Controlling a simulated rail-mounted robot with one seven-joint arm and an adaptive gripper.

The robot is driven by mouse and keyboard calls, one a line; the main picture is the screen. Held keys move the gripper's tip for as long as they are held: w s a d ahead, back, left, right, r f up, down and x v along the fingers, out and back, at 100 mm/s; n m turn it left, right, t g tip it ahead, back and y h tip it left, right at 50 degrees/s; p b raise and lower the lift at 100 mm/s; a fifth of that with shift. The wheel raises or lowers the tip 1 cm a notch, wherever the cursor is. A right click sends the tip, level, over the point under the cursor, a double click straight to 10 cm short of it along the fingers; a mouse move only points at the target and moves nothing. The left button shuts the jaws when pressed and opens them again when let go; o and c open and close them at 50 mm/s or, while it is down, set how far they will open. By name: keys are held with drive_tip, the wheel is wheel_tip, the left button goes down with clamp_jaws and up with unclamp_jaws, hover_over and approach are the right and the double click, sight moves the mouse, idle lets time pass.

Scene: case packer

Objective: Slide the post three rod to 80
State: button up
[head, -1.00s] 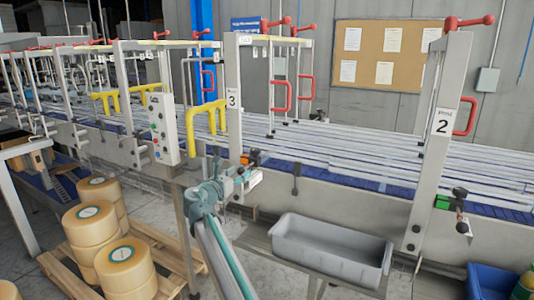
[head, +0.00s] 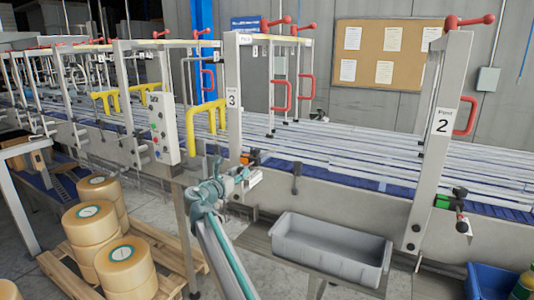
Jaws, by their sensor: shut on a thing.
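Post three is the grey upright with the "3" label (head: 233,101), left of the middle in the head view. An orange block (head: 255,154) shows at its foot, at the rail's near edge. My gripper (head: 251,178) is just below and in front of that block, at the foot of the post. It is shut on the post three rod, which is mostly hidden behind the fingers. Any scale marks or numbers on the rod are too small to read.
Post two (head: 440,140) stands to the right, with a green block (head: 443,202) and black knob. A grey bin (head: 330,247) sits below the rail. A control box (head: 163,128) is left of my gripper. Tape rolls (head: 88,224) stand on a pallet at lower left.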

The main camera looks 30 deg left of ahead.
drive_tip(key=shift+s, duration=1)
drive_tip(key=o, duration=0.9)
drive_tip(key=shift+d, duration=0.1)
drive_tip(key=s, duration=0.2)
drive_tip(key=s+p, duration=0.1)
drive_tip(key=s, duration=0.4)
drive_tip(key=shift+d, duration=0.25)
idle(0.5)
